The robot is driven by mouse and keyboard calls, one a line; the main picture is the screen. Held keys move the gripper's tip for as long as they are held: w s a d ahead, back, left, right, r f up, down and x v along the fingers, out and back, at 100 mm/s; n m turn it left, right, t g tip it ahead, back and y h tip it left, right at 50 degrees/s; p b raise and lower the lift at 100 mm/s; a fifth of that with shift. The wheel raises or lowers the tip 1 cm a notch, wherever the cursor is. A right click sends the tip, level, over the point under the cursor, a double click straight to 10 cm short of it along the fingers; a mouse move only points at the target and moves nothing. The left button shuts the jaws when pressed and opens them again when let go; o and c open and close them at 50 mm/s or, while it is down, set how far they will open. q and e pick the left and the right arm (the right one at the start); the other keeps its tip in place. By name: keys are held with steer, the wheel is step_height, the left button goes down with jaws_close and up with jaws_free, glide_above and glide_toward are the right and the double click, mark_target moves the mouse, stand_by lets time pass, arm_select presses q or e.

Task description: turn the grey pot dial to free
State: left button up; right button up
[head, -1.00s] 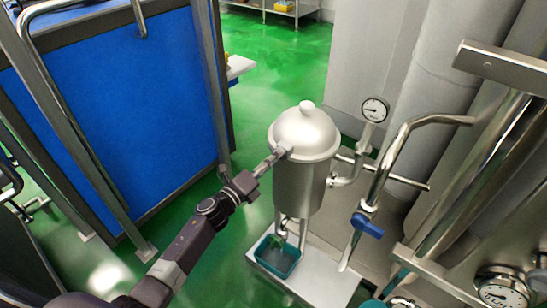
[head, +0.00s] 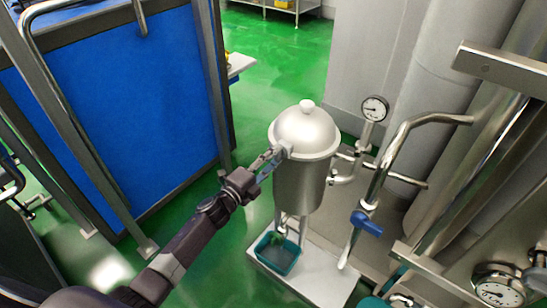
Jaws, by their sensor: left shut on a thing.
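The grey pot (head: 298,185) stands upright on a metal stand, with a domed lid (head: 305,130) and a round knob on top. My left gripper (head: 276,154) reaches in from the lower left and is shut at the pot's left side, just under the lid's rim. It is shut on a small grey part there, which looks like the pot dial; the fingers mostly hide it. I cannot read any marking or setting on it. My right gripper is not in view.
A teal tray (head: 277,257) sits under the pot on a metal base plate (head: 320,280). A gauge (head: 375,109), pipes and a blue valve handle (head: 366,224) are to the right. A blue panel (head: 120,110) stands left. Green floor is open behind.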

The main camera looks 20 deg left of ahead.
arm_select(q)
steer(key=shift+a, duration=0.1)
steer(key=o, duration=1.1)
steer(key=v, duration=1.2)
